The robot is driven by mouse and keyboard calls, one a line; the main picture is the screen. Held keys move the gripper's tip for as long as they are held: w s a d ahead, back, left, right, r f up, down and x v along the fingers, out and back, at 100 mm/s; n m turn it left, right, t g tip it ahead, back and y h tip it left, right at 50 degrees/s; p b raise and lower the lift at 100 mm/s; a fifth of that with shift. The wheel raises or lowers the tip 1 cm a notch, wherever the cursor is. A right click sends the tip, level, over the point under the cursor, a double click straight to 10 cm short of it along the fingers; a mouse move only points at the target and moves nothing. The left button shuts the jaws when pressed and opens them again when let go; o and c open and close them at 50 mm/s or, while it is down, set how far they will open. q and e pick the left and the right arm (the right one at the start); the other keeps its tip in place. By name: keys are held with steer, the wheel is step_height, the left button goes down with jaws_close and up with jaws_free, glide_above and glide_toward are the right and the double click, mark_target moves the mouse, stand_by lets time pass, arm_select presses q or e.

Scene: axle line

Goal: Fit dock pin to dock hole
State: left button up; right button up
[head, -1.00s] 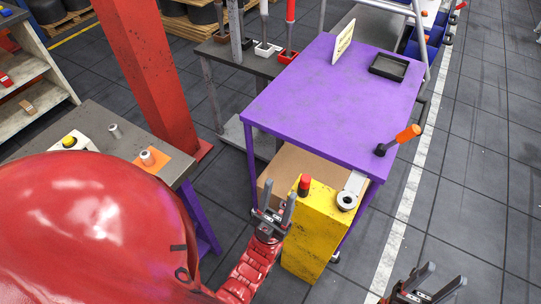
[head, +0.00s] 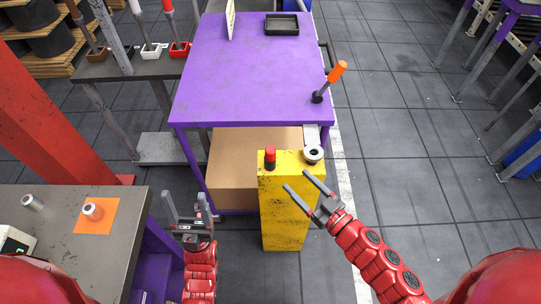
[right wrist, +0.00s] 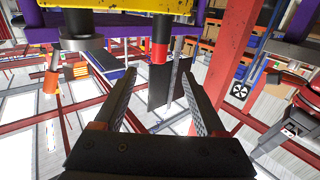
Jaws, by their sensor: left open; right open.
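The dock pin, a red peg with a dark base (head: 270,158), stands upright on top of the yellow post (head: 288,205). The ring with the dock hole (head: 313,153) is at the end of a grey bracket from the purple cart (head: 250,70), over the post's top right. My right gripper (head: 297,180) is open and empty, in front of the post's upper part. In the right wrist view, which is upside down, the pin (right wrist: 160,42) shows beyond the open fingers, apart from them, and the ring (right wrist: 78,42) is to the left. My left gripper (head: 185,197) is open, left of the post.
The cart bears an orange-handled lever (head: 335,75), a black tray (head: 282,24) and a sign. A cardboard box (head: 240,165) is under it. A grey table (head: 60,245) with an orange mat is at left, a red column (head: 45,120) behind it.

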mark_target(273, 158)
steer(key=p+x, duration=0.1)
steer(key=x, duration=0.8)
steer(key=shift+w+a+r, duration=0.15)
steer(key=shift+a, duration=0.15)
steer(key=shift+w+a, duration=0.3)
steer(key=shift+w, duration=0.15)
steer(key=p+x, duration=0.1)
steer(key=x, duration=0.3)
steer(key=shift+w+p, duration=0.1)
steer(key=shift+p, duration=0.2)
steer(key=shift+w+a, duration=0.3)
steer(key=shift+w, duration=0.1)
jaws_close()
